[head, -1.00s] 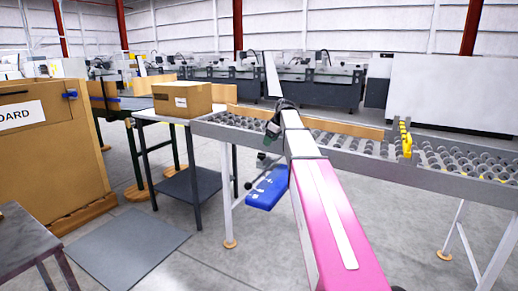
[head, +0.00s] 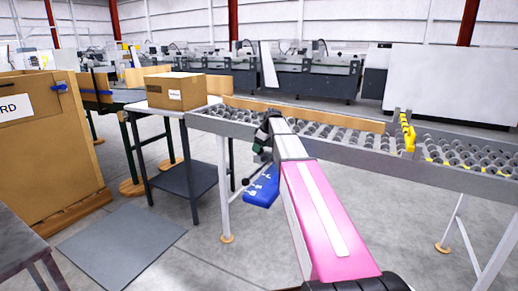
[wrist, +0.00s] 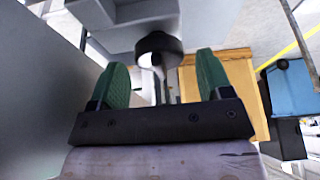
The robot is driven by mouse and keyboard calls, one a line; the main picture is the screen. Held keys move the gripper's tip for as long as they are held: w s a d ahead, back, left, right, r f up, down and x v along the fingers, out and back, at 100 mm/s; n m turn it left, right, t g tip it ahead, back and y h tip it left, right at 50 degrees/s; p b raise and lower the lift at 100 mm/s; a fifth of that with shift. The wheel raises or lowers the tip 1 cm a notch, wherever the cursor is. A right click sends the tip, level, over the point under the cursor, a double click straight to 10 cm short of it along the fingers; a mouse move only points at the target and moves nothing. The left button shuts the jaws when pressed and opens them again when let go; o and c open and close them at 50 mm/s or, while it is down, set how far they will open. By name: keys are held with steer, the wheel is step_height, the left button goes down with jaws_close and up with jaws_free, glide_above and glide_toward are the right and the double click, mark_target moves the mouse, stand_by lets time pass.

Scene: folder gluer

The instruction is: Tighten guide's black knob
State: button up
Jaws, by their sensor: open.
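A black round knob (wrist: 157,45) on a pale stem shows in the wrist view, between and just beyond the tips of my two green finger pads. My gripper (wrist: 163,68) is open, with a gap on both sides of the knob. I cannot tell how far the knob lies in depth from the fingertips. In the head view my gripper (head: 264,138) is small and dark, at the near side of the roller conveyor. The knob cannot be made out there. A long wooden guide rail (head: 345,123) runs along the conveyor.
The roller conveyor (head: 340,152) crosses the view, with a yellow part (head: 408,135) at right. A cardboard box (head: 176,91) sits on a side table at left. A grey mat (head: 122,246) lies on open floor.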

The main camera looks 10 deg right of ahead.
steer(key=shift+w+a+f, duration=0.1)
steer(key=shift+a+f, duration=0.05)
steer(key=shift+f, duration=0.3)
steer(key=c, duration=0.9)
steer(key=shift+o, duration=0.2)
